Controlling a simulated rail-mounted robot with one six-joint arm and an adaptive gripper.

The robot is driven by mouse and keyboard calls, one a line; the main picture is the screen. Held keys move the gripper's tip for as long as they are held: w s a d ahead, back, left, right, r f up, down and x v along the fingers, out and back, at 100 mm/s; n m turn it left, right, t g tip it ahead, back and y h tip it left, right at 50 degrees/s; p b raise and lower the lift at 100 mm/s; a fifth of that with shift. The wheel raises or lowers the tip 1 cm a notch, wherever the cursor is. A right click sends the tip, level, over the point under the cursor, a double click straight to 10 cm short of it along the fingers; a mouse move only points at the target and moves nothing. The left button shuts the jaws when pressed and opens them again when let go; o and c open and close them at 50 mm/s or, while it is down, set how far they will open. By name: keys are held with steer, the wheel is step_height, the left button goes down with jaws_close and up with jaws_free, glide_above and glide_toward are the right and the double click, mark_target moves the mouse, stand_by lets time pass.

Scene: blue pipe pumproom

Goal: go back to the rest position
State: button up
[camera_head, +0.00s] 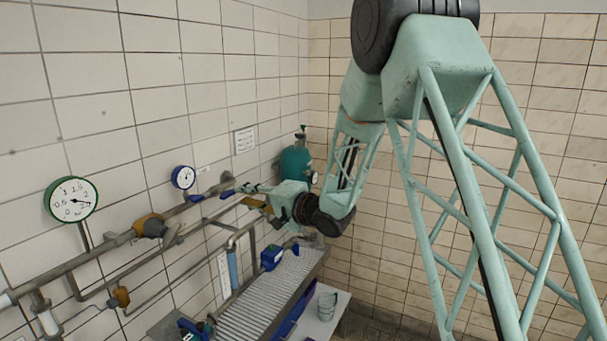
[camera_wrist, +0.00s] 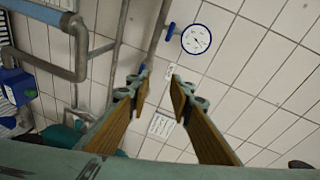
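My gripper (camera_head: 246,195) reaches toward the left wall at the pipes, at the end of my pale green arm in the head view. In the wrist view my gripper (camera_wrist: 160,88) shows two fingers with tan pads, apart with an empty gap between them. Wall tiles and a small white label lie behind the gap. In the wrist view a blue handle (camera_wrist: 170,32) stands beyond the fingertips, beside the gauge.
A blue-rimmed gauge (camera_head: 183,177) and a green-rimmed gauge (camera_head: 71,199) are on the left wall. Pipes (camera_head: 80,262) run along it. A teal tank (camera_head: 296,160) stands in the corner. A ribbed bench (camera_head: 262,308) and a blue box (camera_head: 271,257) are below.

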steer(key=s+d+r+t+h+b, duration=0.1)
steer(key=d+h+b, duration=0.1)
steer(key=d, duration=0.4)
steer(key=s+d+r+h+b, duration=0.1)
steer(key=s+d+r+h, duration=0.15)
steer(key=d, duration=0.35)
steer(key=d+r+t+h+b, duration=0.1)
steer(key=d+h+b, duration=0.15)
steer(key=d, duration=0.35)
steer(key=s+d+n+g+h+b, duration=0.2)
steer(key=s+d+h+b, duration=0.25)
steer(key=s+d, duration=1.05)
steer(key=s+d+f+g+h+b, duration=0.1)
steer(key=s+d+f+b, duration=0.15)
steer(key=s, duration=0.85)
steer(key=s+d+f+g+h+b, duration=0.1)
steer(key=s+d+f+g, duration=0.2)
steer(key=s, duration=0.7)
steer(key=s+f+n+g+b, duration=0.1)
steer(key=s+f, duration=0.2)
steer(key=s, duration=0.9)
steer(key=s+d+f+n+g+b, duration=0.1)
steer(key=s+f, duration=0.3)
steer(key=s, duration=0.7)
steer(key=shift+s+f+n+b, duration=0.3)
steer(key=shift+s+n+b, duration=0.05)
steer(key=shift+n+b, duration=0.3)
